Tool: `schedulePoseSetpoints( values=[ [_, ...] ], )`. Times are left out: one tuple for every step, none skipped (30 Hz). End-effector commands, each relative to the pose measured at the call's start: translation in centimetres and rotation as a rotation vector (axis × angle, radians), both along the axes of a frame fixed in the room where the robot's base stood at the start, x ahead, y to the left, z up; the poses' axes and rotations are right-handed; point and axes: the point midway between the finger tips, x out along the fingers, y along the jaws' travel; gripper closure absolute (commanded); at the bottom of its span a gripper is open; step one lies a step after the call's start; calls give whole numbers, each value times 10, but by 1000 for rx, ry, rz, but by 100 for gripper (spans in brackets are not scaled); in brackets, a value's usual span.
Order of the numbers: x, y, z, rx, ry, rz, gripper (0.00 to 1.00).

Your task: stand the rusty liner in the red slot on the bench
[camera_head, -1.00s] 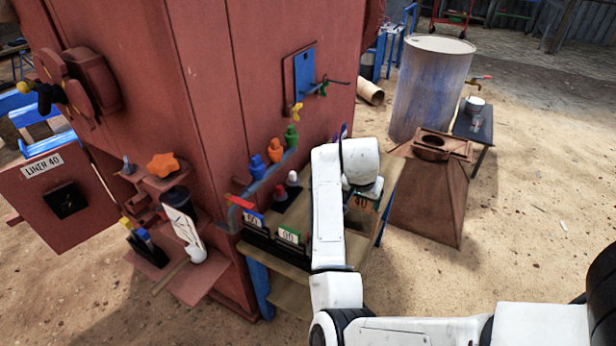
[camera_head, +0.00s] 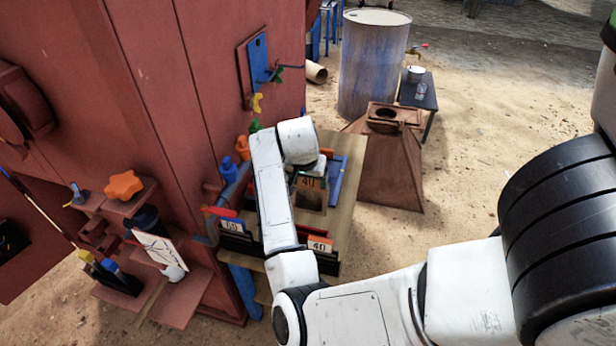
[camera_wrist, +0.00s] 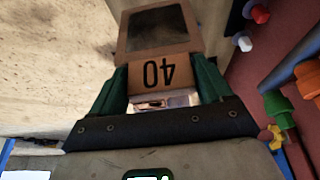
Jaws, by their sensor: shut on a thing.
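The rusty liner (camera_head: 311,196) is a brown plate marked 40 with a dark panel. My gripper (camera_wrist: 160,80) is shut on it, with a green finger on each side of the label. In the wrist view the liner (camera_wrist: 160,42) points away from the palm and its 40 reads upside down. In the head view it hangs over the bench (camera_head: 347,143), behind the red slot (camera_head: 320,244), which has an orange 40 label. The liner appears outside the slot. My arm hides part of the slot row and most of the gripper.
A blue plate (camera_head: 338,180) lies at the bench's right. The red crusher wall (camera_head: 150,90), with coloured knobs (camera_head: 242,146), rises close on the left. A rusty hopper (camera_head: 400,170) and drum (camera_head: 372,65) stand beyond.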

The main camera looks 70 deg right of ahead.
Motion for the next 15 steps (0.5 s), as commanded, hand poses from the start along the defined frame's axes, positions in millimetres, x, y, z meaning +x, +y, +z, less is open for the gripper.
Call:
schedulePoseSetpoints(
  values=[
    [0,2,3,-4,-1,1,100],
    [0,3,3,-4,-1,1,100],
    [0,5,3,-4,0,2,100],
    [0,4,-2,-3,-1,1,100],
    [0,4,-5,-3,-1,1,100],
    [0,4,-8,-3,0,1,100],
    [0,4,-10,-3,0,1,100],
    [0,4,-13,-3,0,1,100],
    [0,4,-16,-3,0,1,100],
    [0,4,-19,-3,-1,1,100],
    [0,4,-21,-3,-1,1,100],
    [0,4,-25,-3,-1,0,100],
    [0,4,-27,-3,-2,1,100],
    [0,4,-30,-3,-2,1,100],
    [0,4,-33,-3,-2,1,100]
  ],
)
